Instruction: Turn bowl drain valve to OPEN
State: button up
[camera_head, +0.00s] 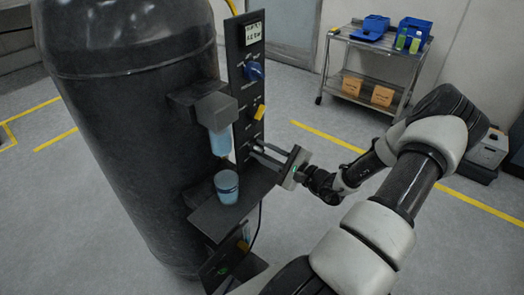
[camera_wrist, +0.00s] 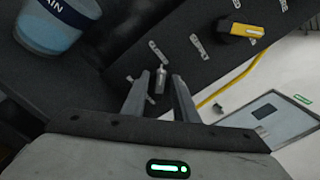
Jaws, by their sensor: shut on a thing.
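A dark control panel (camera_head: 246,95) stands beside a large black tank. My gripper (camera_head: 264,154) reaches its lower part from the right. In the wrist view, my gripper's two fingers (camera_wrist: 159,88) are close on either side of a small grey lever (camera_wrist: 160,79), shut on it. A yellow handle (camera_head: 260,112) sits above on the panel and shows in the wrist view (camera_wrist: 246,30). A blue cup (camera_wrist: 50,37), its lettering ending in "AIN", is at the upper left.
The cup (camera_head: 227,188) stands on a dark shelf (camera_head: 215,222) left of my gripper. A blue knob (camera_head: 254,71) is higher on the panel, below a small display (camera_head: 254,33). A cart (camera_head: 375,48) with bins and boxes stands at the back right. Floor between is clear.

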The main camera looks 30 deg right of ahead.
jog(key=shift+r, duration=0.1)
jog(key=m+p, duration=0.2)
jog(key=m, duration=0.2)
jog(key=shift+r+p, duration=0.1)
jog(key=shift+p, duration=0.3)
jog(key=m+p, duration=0.2)
jog(key=m, duration=0.2)
jog(key=shift+d+m, duration=0.15)
jog(key=shift+m, duration=0.25)
jog(key=m+p, duration=0.1)
jog(key=m, duration=0.3)
jog(key=shift+w+d, duration=0.1)
jog(key=shift+f+m+p, duration=0.2)
jog(key=shift+m+p, duration=0.5)
jog(key=shift+m, duration=1.8)
jog(key=o, duration=1)
